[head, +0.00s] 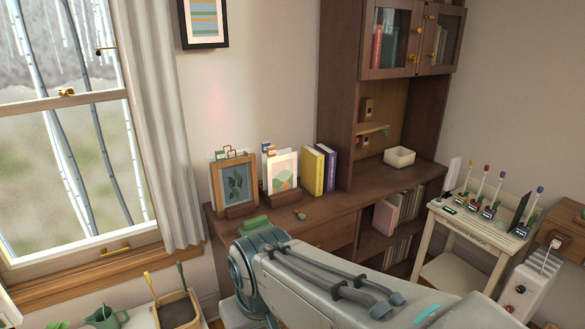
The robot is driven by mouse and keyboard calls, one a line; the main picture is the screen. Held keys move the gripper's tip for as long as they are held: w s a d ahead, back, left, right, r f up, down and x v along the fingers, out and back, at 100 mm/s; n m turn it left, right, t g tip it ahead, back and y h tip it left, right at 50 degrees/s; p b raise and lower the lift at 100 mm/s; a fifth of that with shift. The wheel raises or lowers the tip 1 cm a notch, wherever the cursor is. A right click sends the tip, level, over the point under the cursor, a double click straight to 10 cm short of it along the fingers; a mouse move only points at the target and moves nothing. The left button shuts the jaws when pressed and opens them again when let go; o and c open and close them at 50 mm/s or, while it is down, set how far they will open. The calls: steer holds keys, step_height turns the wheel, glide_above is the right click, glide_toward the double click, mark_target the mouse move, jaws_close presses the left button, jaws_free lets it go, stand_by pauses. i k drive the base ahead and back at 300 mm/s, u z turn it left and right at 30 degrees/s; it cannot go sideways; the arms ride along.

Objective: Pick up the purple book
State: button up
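A purple book (328,167) stands upright on the wooden desk (345,211), close against the left side of the tall cabinet. A yellow book (312,172) stands upright directly to its left and hides part of it. My arm reaches in from the bottom of the head view and covers the front of the desk. My gripper is not visible, so its opening and anything it may hold are hidden.
A cream bin (399,157) sits on the desk at right. A window (67,140) is at left.

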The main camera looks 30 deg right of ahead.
mark_target(330, 155)
steer(key=z, duration=1.1)
steer(key=i, duration=1.5)
steer(key=u, duration=0.45)
